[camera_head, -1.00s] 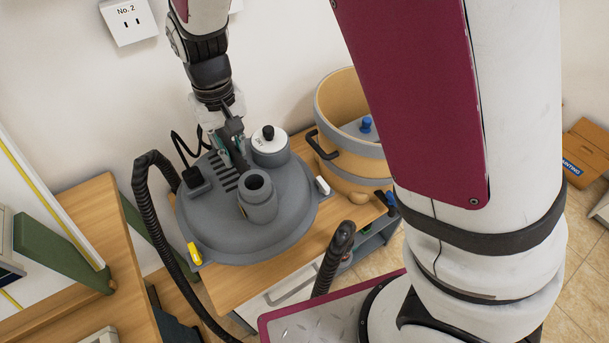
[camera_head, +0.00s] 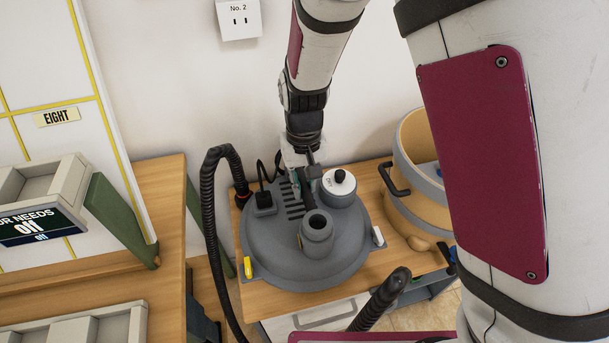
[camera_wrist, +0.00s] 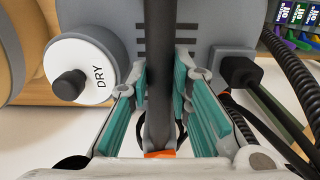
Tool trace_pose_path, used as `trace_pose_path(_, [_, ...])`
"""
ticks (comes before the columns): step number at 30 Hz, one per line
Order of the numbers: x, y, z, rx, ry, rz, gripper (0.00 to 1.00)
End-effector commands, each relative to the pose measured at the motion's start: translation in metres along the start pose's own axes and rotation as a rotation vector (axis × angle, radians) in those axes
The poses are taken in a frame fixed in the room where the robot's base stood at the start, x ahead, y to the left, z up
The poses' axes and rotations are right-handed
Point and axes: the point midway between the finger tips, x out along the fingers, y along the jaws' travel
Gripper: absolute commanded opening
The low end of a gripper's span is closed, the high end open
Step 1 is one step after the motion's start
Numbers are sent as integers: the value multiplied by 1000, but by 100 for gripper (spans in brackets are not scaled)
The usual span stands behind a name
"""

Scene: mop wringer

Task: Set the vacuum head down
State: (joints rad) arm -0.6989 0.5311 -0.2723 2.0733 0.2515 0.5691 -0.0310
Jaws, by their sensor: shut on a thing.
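The vacuum head (camera_head: 275,260) is a round grey lid with a round port (camera_head: 317,228), a white dial (camera_head: 339,182) with a black knob, vent slots, and yellow and white latches at its rim. It appears level over the wooden bench top; whether it touches the wood is unclear. My gripper (camera_head: 308,188) is shut on the dark bar handle on its top. In the wrist view, the handle (camera_wrist: 160,90) runs between the teal finger pads, and the dial reads DRY (camera_wrist: 85,70). The vacuum head hides most of the bench beneath it.
A tan drum (camera_head: 408,205) with a grey band and dark handle stands close to the right. A black hose (camera_head: 212,215) hangs at the left; another hose end (camera_head: 383,295) rises in front. A wooden desk (camera_head: 165,270) with grey trays and a green bracket is left.

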Motion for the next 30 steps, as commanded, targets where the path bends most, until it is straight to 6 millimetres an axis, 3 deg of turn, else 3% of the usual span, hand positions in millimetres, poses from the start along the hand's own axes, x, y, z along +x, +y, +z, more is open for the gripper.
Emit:
trace_pose_path(7, [25, 0, -1, 1, 2, -1, 0])
trace_pose_path(19, [28, 0, -1, 1, 3, -1, 0])
trace_pose_path(20, [29, 0, 0, 0, 0, 0, 26])
trace_pose_path(22, [29, 0, 0, 0, 0, 0, 39])
trace_pose_path(30, [29, 0, 0, 0, 0, 0, 39])
